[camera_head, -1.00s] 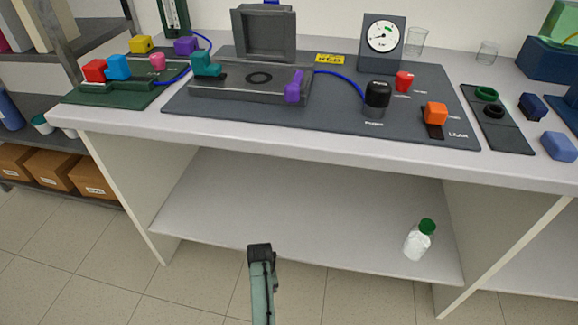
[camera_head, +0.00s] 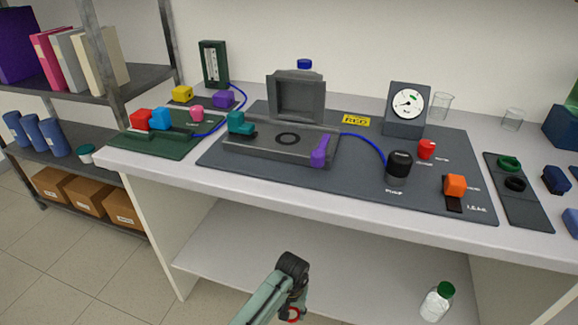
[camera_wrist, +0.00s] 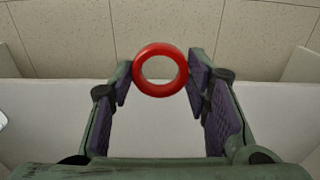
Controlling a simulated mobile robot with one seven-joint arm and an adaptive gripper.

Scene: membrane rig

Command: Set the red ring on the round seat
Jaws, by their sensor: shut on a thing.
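The red ring (camera_wrist: 138,71) sits between the two purple-padded fingers of my gripper (camera_wrist: 160,72) in the wrist view. My gripper is shut on it, with the ring's hole facing the camera. In the head view the red ring (camera_head: 293,315) shows in part at the bottom edge, below my dark wrist joint. It is in front of and below the bench top. The round seat (camera_head: 278,141) is a dark circle on the flat grey block of the rig, in front of its raised square lid (camera_head: 273,93). Nothing lies on the seat.
A teal clamp (camera_head: 240,123) and a purple lever (camera_head: 319,152) flank the seat. A black pump knob (camera_head: 399,164), gauge (camera_head: 407,109) and orange block (camera_head: 455,185) stand to the right. The bench's front edge lies between my gripper and the seat.

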